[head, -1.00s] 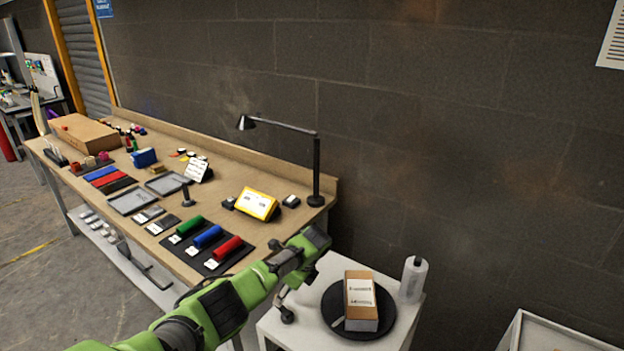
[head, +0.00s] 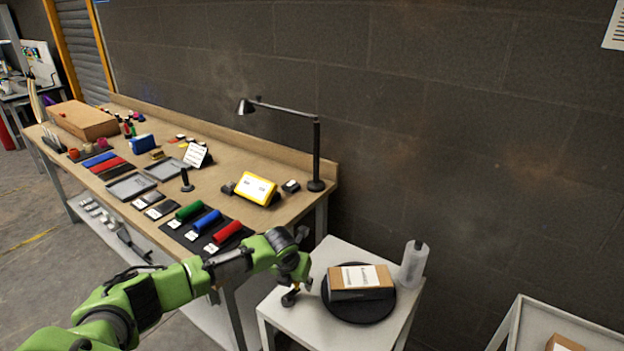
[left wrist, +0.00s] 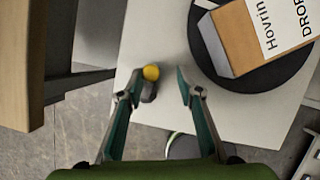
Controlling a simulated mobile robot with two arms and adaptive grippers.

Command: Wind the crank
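A black turntable (head: 362,304) lies on the white side table (head: 262,308) and carries a brown box (head: 362,280) with a white label. The crank (head: 289,299) is the small dark part at the table's left side. In the left wrist view its yellow knob (left wrist: 151,73) shows between my fingers, nearer the left one; I cannot tell whether it touches. My left gripper (left wrist: 162,72) is open with a clear gap to the other finger. In the head view my left gripper (head: 301,285) hangs over the crank. My right gripper is not in view.
A white bottle (head: 413,265) stands at the table's back right. The long workbench (head: 270,213) on the left holds a lamp (head: 316,160), a yellow-framed display (head: 255,188) and coloured rolls. Another white table (head: 540,325) stands at lower right.

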